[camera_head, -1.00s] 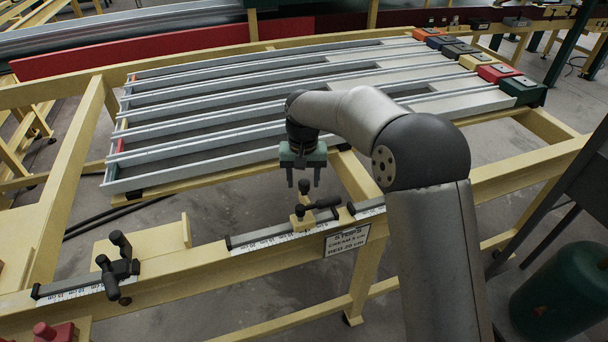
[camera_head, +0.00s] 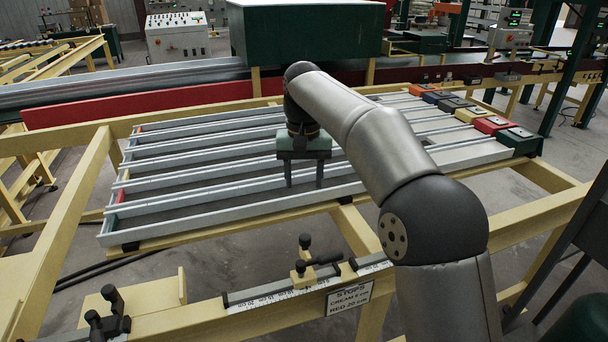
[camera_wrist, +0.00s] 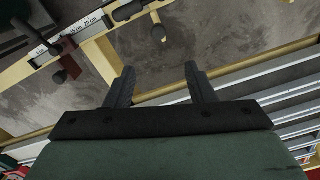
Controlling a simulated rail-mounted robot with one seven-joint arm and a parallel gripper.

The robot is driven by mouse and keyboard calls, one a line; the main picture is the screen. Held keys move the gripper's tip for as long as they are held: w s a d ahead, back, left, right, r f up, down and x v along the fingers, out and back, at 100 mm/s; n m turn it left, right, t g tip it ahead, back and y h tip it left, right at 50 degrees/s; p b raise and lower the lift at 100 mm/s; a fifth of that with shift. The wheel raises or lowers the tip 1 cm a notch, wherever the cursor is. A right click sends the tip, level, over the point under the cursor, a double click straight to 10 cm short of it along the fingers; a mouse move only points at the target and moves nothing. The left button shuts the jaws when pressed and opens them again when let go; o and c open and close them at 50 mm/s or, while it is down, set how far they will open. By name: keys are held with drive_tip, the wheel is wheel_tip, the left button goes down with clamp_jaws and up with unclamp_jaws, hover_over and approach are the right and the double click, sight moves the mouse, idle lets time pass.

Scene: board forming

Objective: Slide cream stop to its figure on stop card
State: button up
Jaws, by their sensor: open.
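The cream stop (camera_head: 301,270) is a small cream block with dark knobs and a handle, standing at the ruler (camera_head: 270,293) on the front beam in the head view. The stop card (camera_head: 350,298) hangs below the ruler; it reads STOPS, with a cream line and red 20 cm. The cream figure is too small to read surely. My gripper (camera_head: 304,182) is open and empty, fingers down, above and beyond the stop, apart from it. In the wrist view my gripper (camera_wrist: 158,75) shows two spread fingers with nothing between them.
Another dark-knobbed stop (camera_head: 108,312) is at the lower left. Metal rails (camera_head: 160,205) lie behind my gripper, with coloured blocks at their right ends, including a green one (camera_head: 514,142). A yellow frame (camera_head: 60,240) surrounds them. The wrist view shows a numbered ruler (camera_wrist: 85,29).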

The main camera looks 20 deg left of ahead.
drive_tip(key=shift+r, duration=0.2)
drive_tip(key=shift+c, duration=0.2)
drive_tip(key=shift+w+d+f, duration=0.1)
drive_tip(key=shift+d+f, duration=0.05)
drive_tip(key=shift+f, duration=0.1)
drive_tip(key=c, duration=0.5)
drive_tip(key=d+f+m, duration=0.1)
drive_tip(key=w+d+f+m+g+b, duration=0.1)
drive_tip(key=f+m, duration=0.1)
drive_tip(key=w+d+f+m+b, duration=0.1)
drive_tip(key=f, duration=0.1)
drive_tip(key=shift+d+f+m+y, duration=0.25)
drive_tip(key=shift+d+m+y, duration=0.05)
drive_tip(key=shift+m+y, duration=0.1)
clamp_jaws()
drive_tip(key=w+d+f+m+g+y+b, duration=0.2)
drive_tip(key=w+d+f+m+y+b, duration=0.1)
drive_tip(key=d+f+m, duration=0.45)
drive_tip(key=s+a+f+m+p, duration=0.2)
drive_tip(key=s+a+f, duration=0.3)
drive_tip(key=a+f, duration=0.2)
wheel_tip(320, 180, down, 2)
drive_tip(key=shift+s+f+p, duration=0.1)
drive_tip(key=shift+s+p, duration=0.05)
drive_tip(key=shift+p, duration=0.15)
